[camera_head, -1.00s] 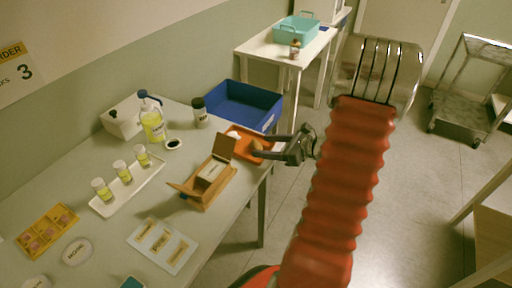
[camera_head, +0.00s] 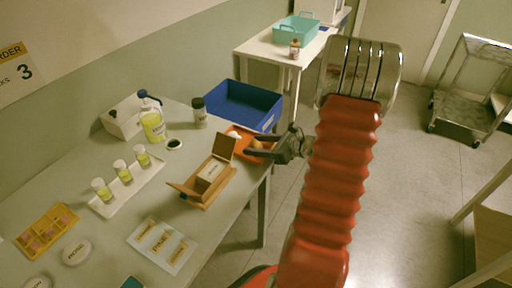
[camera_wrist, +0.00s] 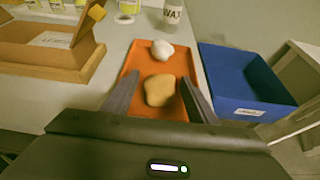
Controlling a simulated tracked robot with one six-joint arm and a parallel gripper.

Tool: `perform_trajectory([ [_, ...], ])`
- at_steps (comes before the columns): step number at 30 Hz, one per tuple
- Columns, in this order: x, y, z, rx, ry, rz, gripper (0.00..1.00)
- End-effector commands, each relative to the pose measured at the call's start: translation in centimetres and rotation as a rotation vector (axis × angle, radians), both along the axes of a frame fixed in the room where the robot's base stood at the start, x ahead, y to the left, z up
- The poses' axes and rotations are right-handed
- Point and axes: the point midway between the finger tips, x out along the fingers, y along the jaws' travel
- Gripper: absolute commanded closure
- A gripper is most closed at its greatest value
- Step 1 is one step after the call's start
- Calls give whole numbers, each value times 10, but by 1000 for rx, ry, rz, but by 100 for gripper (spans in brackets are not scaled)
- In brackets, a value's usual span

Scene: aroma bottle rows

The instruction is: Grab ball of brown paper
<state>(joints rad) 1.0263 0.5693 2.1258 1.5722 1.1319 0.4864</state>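The ball of brown paper (camera_wrist: 159,89) lies on an orange tray (camera_wrist: 133,60) in the wrist view, between my two open fingers and in front of the palm. My gripper (camera_wrist: 160,82) is open and empty, with one finger on each side of the ball; I cannot tell whether either finger touches it. In the head view my gripper (camera_head: 261,145) reaches over the orange tray (camera_head: 232,130) from the right. There the ball (camera_head: 257,144) is mostly hidden by the fingers. A white ball (camera_wrist: 162,50) lies farther up the same tray.
An open cardboard box (camera_wrist: 45,52) stands left of the tray, close to my left finger. A blue bin (camera_wrist: 245,85) stands right of it. A WAX jar (camera_wrist: 173,12) is behind. In the head view, several bottles stand on the table (camera_head: 80,165).

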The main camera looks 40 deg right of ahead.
Motion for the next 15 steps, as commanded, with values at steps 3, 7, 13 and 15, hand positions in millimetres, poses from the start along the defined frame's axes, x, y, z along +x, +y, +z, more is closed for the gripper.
perform_trajectory([
  [3,0,0,0,0,0,0,56],
  [7,0,0,0,0,0,0,65],
  [13,0,0,0,0,0,0,79],
  [15,0,0,0,0,0,0,84],
])
